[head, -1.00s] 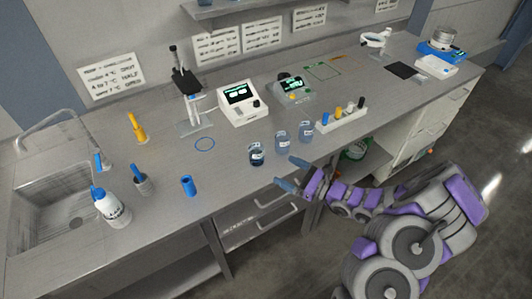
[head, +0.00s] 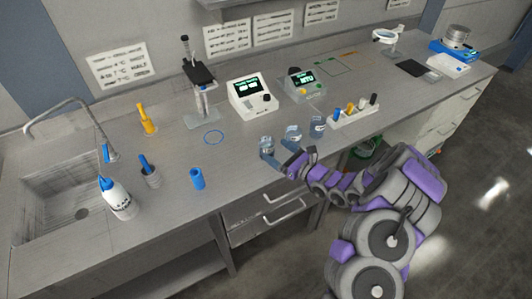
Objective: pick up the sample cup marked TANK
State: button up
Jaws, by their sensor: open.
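Three small clear sample cups with white labels stand in a row near the bench's front edge: a left cup (head: 266,146), a middle cup (head: 293,133) and a right cup (head: 317,126). The lettering is too small to tell which is marked TANK. My gripper (head: 281,155) is open at the front edge, its blue-grey fingers beside the left and middle cups. One finger overlaps the lower part of the left cup in the picture. I cannot tell whether it touches, or whether a cup is between the fingers.
A rack of coloured vials (head: 354,113) stands right of the cups. Two meters, a white one (head: 250,97) and a grey one (head: 301,84), stand behind. A blue cup (head: 197,179), a wash bottle (head: 115,199) and the sink (head: 55,190) are left.

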aim_at(273, 148)
jog(key=shift+w+a, duration=0.25)
jog(key=shift+a, duration=0.25)
jog(key=b+x, duration=0.1)
jog(key=x, duration=0.2)
jog(key=shift+w+a, duration=0.1)
jog(key=shift+w, duration=0.25)
jog(key=shift+w+a, duration=0.1)
jog(key=shift+a, duration=0.3)
jog(key=shift+d, duration=0.2)
jog(key=c, duration=0.9)
jog(key=shift+a, duration=0.1)
jog(key=shift+c, duration=1.1)
jog(key=shift+r, duration=0.2)
